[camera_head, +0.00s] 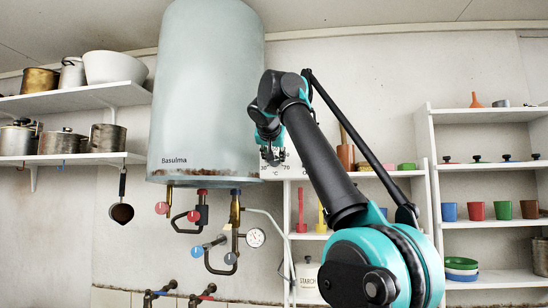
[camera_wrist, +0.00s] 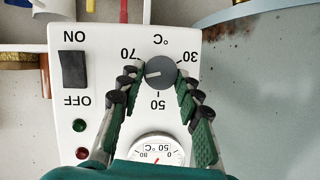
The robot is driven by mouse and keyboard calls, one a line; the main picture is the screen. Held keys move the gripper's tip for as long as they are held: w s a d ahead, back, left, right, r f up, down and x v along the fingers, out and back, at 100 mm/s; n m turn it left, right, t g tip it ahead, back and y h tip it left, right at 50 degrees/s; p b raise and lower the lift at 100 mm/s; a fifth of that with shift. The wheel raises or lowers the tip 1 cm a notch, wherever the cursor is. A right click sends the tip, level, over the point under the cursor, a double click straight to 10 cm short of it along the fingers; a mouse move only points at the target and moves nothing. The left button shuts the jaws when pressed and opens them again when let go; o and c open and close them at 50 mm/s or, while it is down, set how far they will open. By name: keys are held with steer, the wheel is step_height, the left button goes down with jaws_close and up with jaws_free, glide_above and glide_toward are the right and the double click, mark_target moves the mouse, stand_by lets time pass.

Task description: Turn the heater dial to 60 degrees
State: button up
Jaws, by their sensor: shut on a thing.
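The heater dial (camera_wrist: 165,68) is a round grey knob on a white control panel (camera_wrist: 90,30), seen upside down in the wrist view. Its white mark points left and slightly down in the picture, between the printed 70 and 50. My gripper (camera_wrist: 158,82) has one finger on each side of the dial and is shut on it. In the head view my gripper (camera_head: 272,156) is at the panel (camera_head: 300,170), beside the lower right of the grey tank (camera_head: 207,90); the dial is hidden there.
Pipes with valves (camera_head: 203,215) hang below the tank. Shelves (camera_head: 487,115) with cups stand right; pots (camera_head: 108,138) sit on shelves left.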

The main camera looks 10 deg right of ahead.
stand_by(0.3)
steer(key=o, duration=0.9)
steer(key=shift+d+f, duration=0.1)
steer(key=shift+o, duration=1.3)
steer(key=shift+d, duration=0.1)
steer(key=shift+s+d, duration=0.1)
steer(key=shift+s, duration=0.15)
steer(key=shift+s+r, duration=0.2)
steer(key=shift+s, duration=0.05)
steer(key=v, duration=0.7)
